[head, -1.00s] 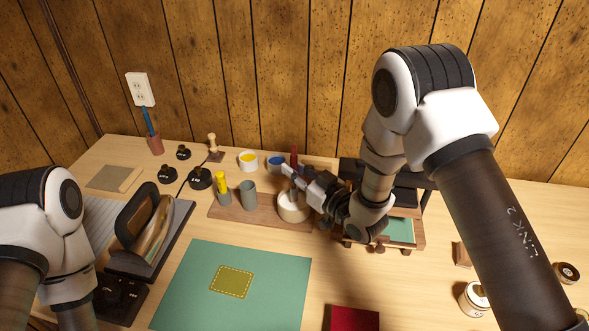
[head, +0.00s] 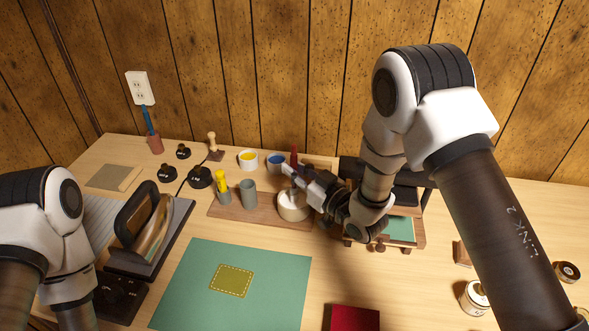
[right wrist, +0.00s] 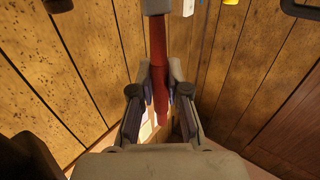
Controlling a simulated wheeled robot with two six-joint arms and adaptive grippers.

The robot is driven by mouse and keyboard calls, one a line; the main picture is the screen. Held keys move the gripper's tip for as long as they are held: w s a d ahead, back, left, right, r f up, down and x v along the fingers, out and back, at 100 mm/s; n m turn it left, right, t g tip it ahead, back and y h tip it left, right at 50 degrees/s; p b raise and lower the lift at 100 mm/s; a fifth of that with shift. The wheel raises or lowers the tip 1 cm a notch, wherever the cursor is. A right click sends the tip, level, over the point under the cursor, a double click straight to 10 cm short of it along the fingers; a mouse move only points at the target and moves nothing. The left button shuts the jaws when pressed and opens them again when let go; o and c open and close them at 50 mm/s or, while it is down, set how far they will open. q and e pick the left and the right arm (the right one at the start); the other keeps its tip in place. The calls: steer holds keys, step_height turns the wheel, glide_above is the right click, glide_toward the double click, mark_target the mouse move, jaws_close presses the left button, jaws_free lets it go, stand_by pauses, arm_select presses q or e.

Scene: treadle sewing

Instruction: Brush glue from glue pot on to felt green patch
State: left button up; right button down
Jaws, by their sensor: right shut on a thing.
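My right gripper (head: 291,178) is shut on a brush with a red handle (head: 294,156); the handle rises above the fingers. In the right wrist view the red handle (right wrist: 159,75) runs between the two fingers. The cream glue pot (head: 293,208) stands directly below the gripper on a brown wooden board, and the brush's lower end is at its mouth; how deep it sits is hidden. The olive-yellow patch (head: 231,281) with a dashed outline lies on the green felt (head: 190,300) at front centre. My left gripper is out of view.
A grey cup (head: 248,194) and a cup with a yellow item (head: 221,187) stand left of the pot. Yellow and blue paint pots (head: 248,161) are behind. An iron (head: 140,235) is at left and a dark red block (head: 354,319) at front.

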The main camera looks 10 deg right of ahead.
mark_target(295, 145)
step_height(295, 145, up, 7)
steer(key=p, duration=0.5)
steer(key=shift+f, duration=0.1)
